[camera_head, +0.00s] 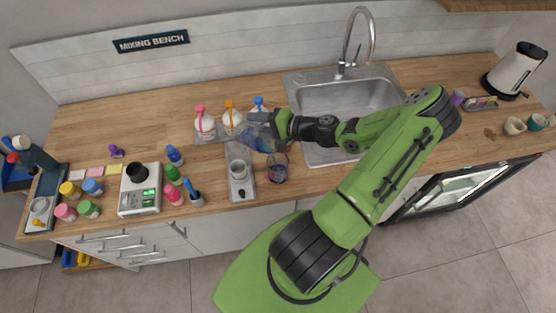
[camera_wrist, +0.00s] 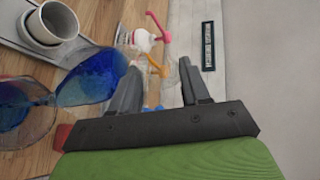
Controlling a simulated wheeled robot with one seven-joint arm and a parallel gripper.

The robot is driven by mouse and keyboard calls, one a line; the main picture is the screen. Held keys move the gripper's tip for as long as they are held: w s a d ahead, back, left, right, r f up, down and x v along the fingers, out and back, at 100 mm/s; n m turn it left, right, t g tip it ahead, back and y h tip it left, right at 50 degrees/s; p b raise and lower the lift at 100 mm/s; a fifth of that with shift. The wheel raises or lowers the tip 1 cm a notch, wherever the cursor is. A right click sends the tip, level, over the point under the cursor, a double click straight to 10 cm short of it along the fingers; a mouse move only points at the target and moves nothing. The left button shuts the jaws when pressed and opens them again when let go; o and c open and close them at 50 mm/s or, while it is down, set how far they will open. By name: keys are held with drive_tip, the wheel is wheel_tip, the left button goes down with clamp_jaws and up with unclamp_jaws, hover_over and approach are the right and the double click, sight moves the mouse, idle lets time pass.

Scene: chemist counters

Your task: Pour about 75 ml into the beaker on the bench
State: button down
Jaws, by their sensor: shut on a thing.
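My gripper (camera_head: 277,124) is shut on a clear glass vessel (camera_head: 258,138) holding blue liquid, above the front of the bench. The vessel is tilted well over. In the wrist view, my gripper (camera_wrist: 160,82) has its fingers on either side of the clear glass, and the blue liquid (camera_wrist: 92,80) gathers toward the lower left. A clear beaker (camera_head: 277,168) stands upright on the bench just below. It also shows in the wrist view (camera_wrist: 22,120), with blue in it beside the vessel's mouth. I cannot tell its level or whether a stream is falling.
A grey stirrer-like device (camera_head: 242,187) with a white cup (camera_head: 238,171) is left of the beaker. Wash bottles with pink (camera_head: 205,124), orange and blue tops stand behind. The sink (camera_head: 345,98) is at the right. A scale (camera_head: 140,190) and several small bottles are farther left.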

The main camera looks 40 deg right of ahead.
sight(243, 116)
drive_tip(key=w+g, duration=0.1)
drive_tip(key=w+r+g, duration=0.1)
drive_tip(key=shift+w+r+g+h, duration=0.2)
drive_tip(key=shift+r+g+h, duration=0.1)
drive_tip(key=shift+w+a+f+g, duration=0.25)
drive_tip(key=shift+a+f+g, duration=0.05)
drive_tip(key=shift+f, duration=0.05)
drive_tip(key=shift+w+d+f+m+g, duration=0.15)
drive_tip(key=shift+f+g, duration=0.15)
drive_tip(key=shift+f, duration=0.2)
drive_tip(key=shift+w+a+f+m+g, duration=0.15)
drive_tip(key=shift+f+g, duration=0.15)
drive_tip(key=shift+f, duration=0.2)
drive_tip(key=shift+w+d+r+g+h, duration=0.15)
drive_tip(key=shift+w+r+g, duration=0.1)
drive_tip(key=shift+r, duration=0.35)
drive_tip(key=shift+w+a+r+g+h, duration=0.15)
drive_tip(key=shift+w+r, duration=0.1)
drive_tip(key=shift+r, duration=0.65)
drive_tip(key=shift+d, duration=0.1)
